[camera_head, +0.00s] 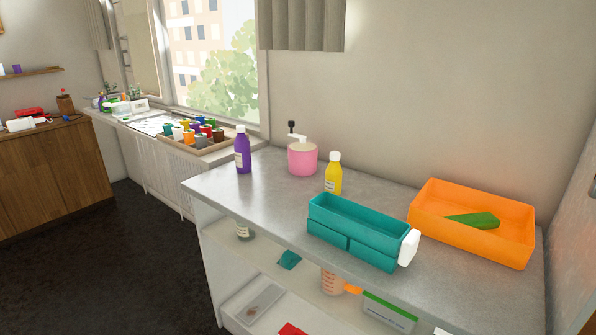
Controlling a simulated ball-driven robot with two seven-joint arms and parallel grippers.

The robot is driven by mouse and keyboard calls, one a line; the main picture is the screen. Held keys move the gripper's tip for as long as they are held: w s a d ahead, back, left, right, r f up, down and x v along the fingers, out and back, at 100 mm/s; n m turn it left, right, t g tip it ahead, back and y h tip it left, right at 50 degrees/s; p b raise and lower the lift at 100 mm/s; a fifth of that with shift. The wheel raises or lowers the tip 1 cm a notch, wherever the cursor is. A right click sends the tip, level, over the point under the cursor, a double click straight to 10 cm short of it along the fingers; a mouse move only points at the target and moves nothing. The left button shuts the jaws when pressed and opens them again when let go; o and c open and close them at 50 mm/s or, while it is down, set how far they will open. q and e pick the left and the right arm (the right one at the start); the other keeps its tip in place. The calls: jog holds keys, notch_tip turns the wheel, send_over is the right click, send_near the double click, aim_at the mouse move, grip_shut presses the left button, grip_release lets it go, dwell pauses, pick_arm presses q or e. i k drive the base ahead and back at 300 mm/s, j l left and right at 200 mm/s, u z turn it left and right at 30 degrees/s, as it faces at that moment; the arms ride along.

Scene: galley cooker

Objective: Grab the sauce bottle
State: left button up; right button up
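No thing here is clearly marked as the sauce bottle. A yellow bottle (333,174) with a white cap stands upright on the grey counter, behind the teal box. A purple bottle (242,150) with a label stands upright near the counter's left end. A pink pot (302,159) with a white and black top stands between them, towards the wall. Neither of my grippers is in view.
A teal box (350,240) with a white piece at its right end stands at the counter's front edge. An orange tray (470,243) holding a green item (472,220) is at right. The counter (265,192) is bare at front left. Shelves below hold small items.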

aim_at(333, 173)
jog(key=i+l+u, duration=0.1)
jog(key=l, duration=0.25)
jog(key=i+l+u, duration=0.1)
jog(key=i+l, duration=0.2)
jog(key=i+l+u, duration=0.1)
jog(key=l, duration=0.35)
jog(key=i+j+z, duration=0.15)
jog(key=z, duration=0.8)
jog(key=k+j+z, duration=0.1)
jog(key=j+z, duration=0.2)
jog(key=j, duration=0.15)
jog(key=k+j+z, duration=0.1)
jog(key=j+z, duration=0.2)
jog(key=k+j+z, duration=0.15)
jog(key=j+z, duration=0.15)
jog(key=j, duration=0.15)
